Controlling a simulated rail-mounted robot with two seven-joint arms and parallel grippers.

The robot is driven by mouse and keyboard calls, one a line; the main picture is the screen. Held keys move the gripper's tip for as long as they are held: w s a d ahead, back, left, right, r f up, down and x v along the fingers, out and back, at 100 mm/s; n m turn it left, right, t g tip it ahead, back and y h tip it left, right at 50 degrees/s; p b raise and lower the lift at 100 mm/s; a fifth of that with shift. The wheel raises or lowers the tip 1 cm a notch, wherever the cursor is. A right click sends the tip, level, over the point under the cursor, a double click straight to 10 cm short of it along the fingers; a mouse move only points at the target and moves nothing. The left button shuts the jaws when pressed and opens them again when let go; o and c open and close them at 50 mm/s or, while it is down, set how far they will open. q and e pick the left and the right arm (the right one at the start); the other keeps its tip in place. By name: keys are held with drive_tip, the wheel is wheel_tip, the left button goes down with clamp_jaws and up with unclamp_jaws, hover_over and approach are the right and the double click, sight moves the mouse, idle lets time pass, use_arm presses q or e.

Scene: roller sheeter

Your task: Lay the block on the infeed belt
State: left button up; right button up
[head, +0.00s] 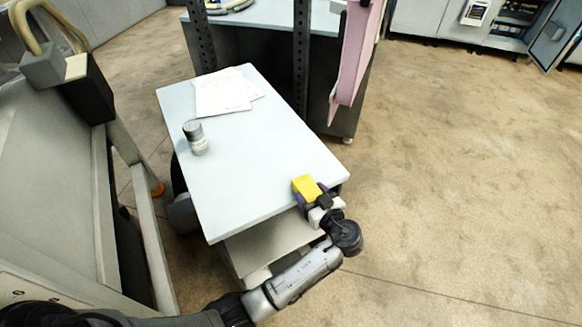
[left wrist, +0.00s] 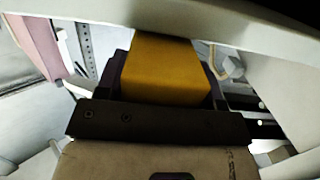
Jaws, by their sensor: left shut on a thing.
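A yellow block (head: 307,187) is at the near right corner of the light blue cart top. My left gripper (head: 312,198) is shut on it. In the left wrist view the block (left wrist: 163,68) sits between the dark fingers of the left gripper (left wrist: 165,85). I cannot tell whether the block touches the cart top. My right gripper is not in view. No infeed belt can be made out for sure; a large grey machine (head: 40,190) stands at the left.
The cart top (head: 260,130) holds white papers (head: 222,93) at the back and a small grey jar (head: 196,137) at the left. Its middle is clear. A dark bench with posts (head: 301,60) and a pink panel (head: 355,55) stands behind. Open floor (head: 460,180) lies to the right.

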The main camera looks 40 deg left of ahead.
sight(291, 173)
use_arm(q)
drive_tip(key=x, duration=0.3)
drive_tip(key=r+x, duration=0.1)
drive_tip(key=x, duration=0.7)
drive_tip(key=shift+w+a+r, duration=0.15)
drive_tip(key=shift+w+a, duration=0.05)
drive_tip(key=shift+a, duration=0.1)
drive_tip(key=shift+d, duration=0.1)
drive_tip(key=shift+s, duration=0.1)
drive_tip(key=shift+f+b, duration=0.2)
drive_tip(key=shift+b, duration=0.1)
drive_tip(key=o, duration=1.1)
drive_tip(key=shift+c, duration=0.2)
drive_tip(key=shift+r, duration=0.1)
drive_tip(key=shift+p, duration=0.5)
drive_tip(key=v, duration=1.4)
